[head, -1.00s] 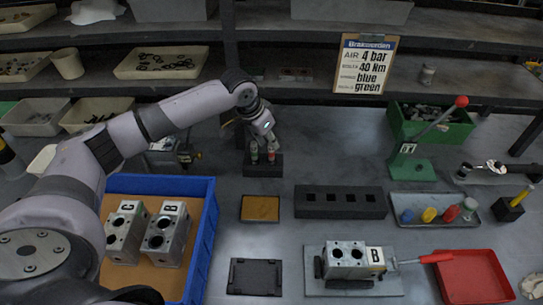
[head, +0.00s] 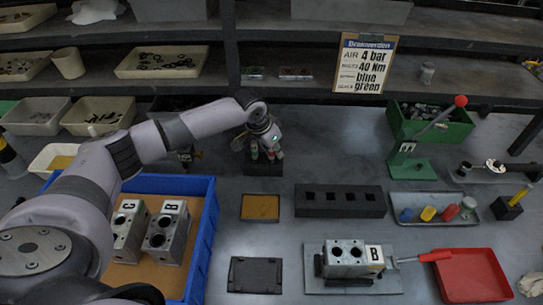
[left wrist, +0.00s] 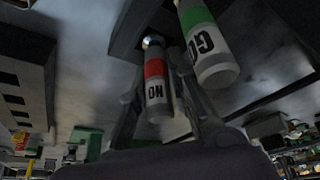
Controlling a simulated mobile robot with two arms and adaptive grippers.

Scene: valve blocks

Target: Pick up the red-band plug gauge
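The red-band plug gauge (left wrist: 155,84) has a white lower part with dark lettering and stands in a dark block (head: 262,169) at the back of the bench. The green-band plug gauge (left wrist: 207,45) is beside it, to the right in the left wrist view. My left gripper (head: 266,153) is at the block in the head view and partly hides both gauges. In the left wrist view its fingers (left wrist: 160,105) are apart, one on each side of the red-band gauge. Whether either finger touches it is unclear. My right gripper is not in view.
A blue bin (head: 207,225) with two metal valve blocks stands at the left. A long black block with holes (head: 340,202) and a small orange-brown mat (head: 260,207) lie in front. A green lever press (head: 410,166) stands at the right. Shelves run along the back.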

